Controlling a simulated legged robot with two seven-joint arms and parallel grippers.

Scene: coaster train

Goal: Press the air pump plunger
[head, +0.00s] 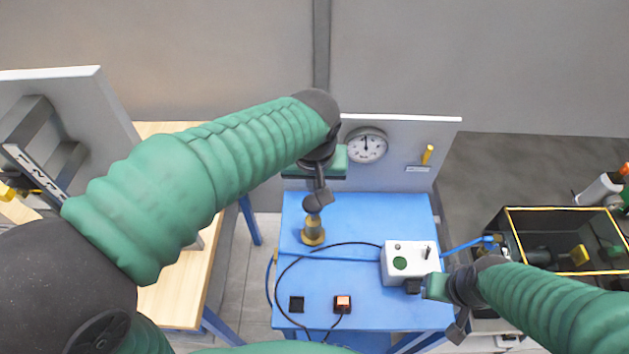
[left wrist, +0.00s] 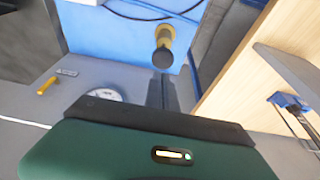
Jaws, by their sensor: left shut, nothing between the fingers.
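The air pump (head: 312,237) stands upright on the blue table, with a brass base and a dark plunger top. In the left wrist view the pump (left wrist: 164,36) shows at the top centre, its dark knob toward the camera. My left gripper (head: 320,189) is shut and empty, pointing down just above the plunger.
The blue table (head: 350,220) carries a white box (head: 398,263) with a green button, a black cable, a small black square and an orange-lit switch (head: 343,303). A panel with a round gauge (head: 367,146) stands behind. A black yellow-rimmed bin (head: 560,209) is at right.

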